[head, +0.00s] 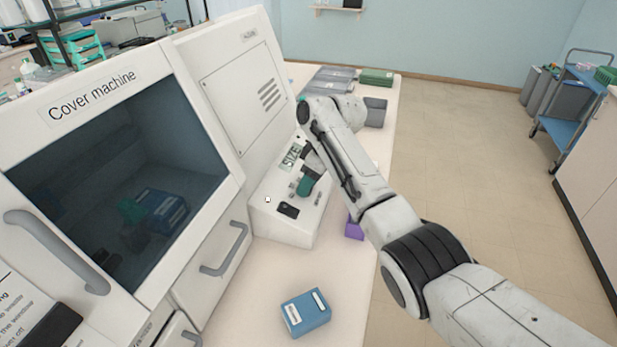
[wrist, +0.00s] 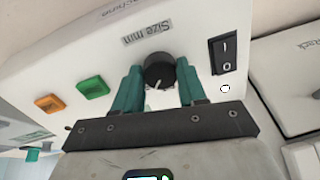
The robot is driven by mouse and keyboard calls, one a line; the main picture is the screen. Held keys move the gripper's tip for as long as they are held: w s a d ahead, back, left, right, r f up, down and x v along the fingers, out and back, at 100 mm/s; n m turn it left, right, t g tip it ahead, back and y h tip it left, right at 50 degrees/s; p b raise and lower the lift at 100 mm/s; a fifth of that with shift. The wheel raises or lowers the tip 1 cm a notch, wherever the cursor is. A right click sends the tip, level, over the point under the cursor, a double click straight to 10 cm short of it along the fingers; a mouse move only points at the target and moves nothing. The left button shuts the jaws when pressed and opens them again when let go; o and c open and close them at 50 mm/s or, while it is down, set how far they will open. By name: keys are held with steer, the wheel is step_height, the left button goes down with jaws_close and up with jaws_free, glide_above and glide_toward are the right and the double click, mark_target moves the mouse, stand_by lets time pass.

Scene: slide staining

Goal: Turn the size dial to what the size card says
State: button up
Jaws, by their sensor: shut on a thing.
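The size dial (wrist: 159,70) is a round black knob on the white control panel, under a printed "Size mm" label (wrist: 147,32). Its pale pointer mark shows at its lower edge in the wrist view; no scale numbers are readable. My gripper (wrist: 160,76) has its green fingers on both sides of the dial and is shut on it. In the head view my gripper (head: 307,184) is at the panel, and it and my arm hide the dial. A pale green card reading "SIZE" (head: 291,154) is at the panel; any value on it is unreadable.
A black rocker switch (wrist: 223,54) is right of the dial in the wrist view; a green button (wrist: 92,87) and an orange button (wrist: 47,102) are left. The cover machine (head: 110,150) stands left. A blue box (head: 305,313) lies on the bench in front.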

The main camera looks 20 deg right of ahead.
steer(key=shift+m+p, duration=0.45)
steer(key=shift+m, duration=0.75)
steer(key=o, duration=1)
steer(key=shift+o, duration=0.2)
steer(key=b+v, duration=0.2)
steer(key=v, duration=0.8)
steer(key=shift+d+r, duration=0.2)
steer(key=shift+r, duration=0.1)
steer(key=shift+s, duration=0.15)
